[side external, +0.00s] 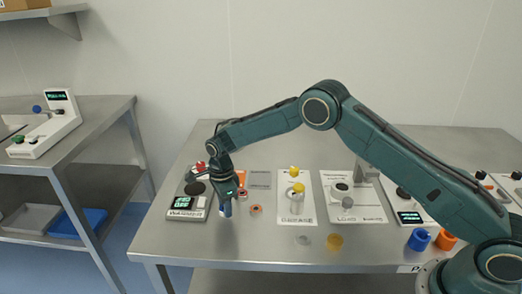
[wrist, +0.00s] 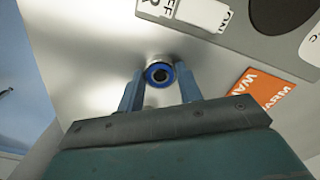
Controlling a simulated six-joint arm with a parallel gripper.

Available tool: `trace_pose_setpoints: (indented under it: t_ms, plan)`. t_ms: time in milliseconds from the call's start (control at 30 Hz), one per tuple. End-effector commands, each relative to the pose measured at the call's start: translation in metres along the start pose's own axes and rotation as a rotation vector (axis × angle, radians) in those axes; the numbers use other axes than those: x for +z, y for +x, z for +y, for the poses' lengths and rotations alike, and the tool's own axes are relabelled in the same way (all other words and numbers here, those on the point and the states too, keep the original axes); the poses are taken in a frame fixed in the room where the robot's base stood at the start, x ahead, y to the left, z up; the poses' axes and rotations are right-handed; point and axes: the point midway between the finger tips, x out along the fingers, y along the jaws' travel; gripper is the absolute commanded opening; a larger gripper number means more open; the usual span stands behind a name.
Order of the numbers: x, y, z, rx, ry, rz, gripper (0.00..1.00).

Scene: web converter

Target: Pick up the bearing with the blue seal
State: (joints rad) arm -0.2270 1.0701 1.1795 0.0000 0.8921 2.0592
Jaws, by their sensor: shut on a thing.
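The bearing with the blue seal (wrist: 158,73) shows in the wrist view as a silver ring with a blue band and a dark bore. It sits between the two blue fingers of my gripper (wrist: 159,84), which is shut on it. In the side external view my gripper (side external: 226,208) points down near the left part of the steel table; the bearing is not clearly visible there behind the fingers. I cannot tell whether the bearing touches the tabletop. A bearing with an orange-red seal (side external: 256,210) lies just right of my gripper.
A grey device with a green display (side external: 188,203) stands close left of my gripper. A white labelled plate (side external: 296,212) with yellow-topped parts is to the right. An orange label (wrist: 262,95) is beside the fingers.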

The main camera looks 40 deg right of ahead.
Motion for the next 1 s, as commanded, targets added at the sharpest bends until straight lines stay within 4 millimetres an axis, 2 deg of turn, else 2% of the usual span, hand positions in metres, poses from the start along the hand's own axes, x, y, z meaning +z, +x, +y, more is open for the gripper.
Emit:
trace_pose_setpoints:
  t_ms: [1000]
  plan:
    - [0.0,-0.039,0.0,-0.001,0.0,0.0,0.14]
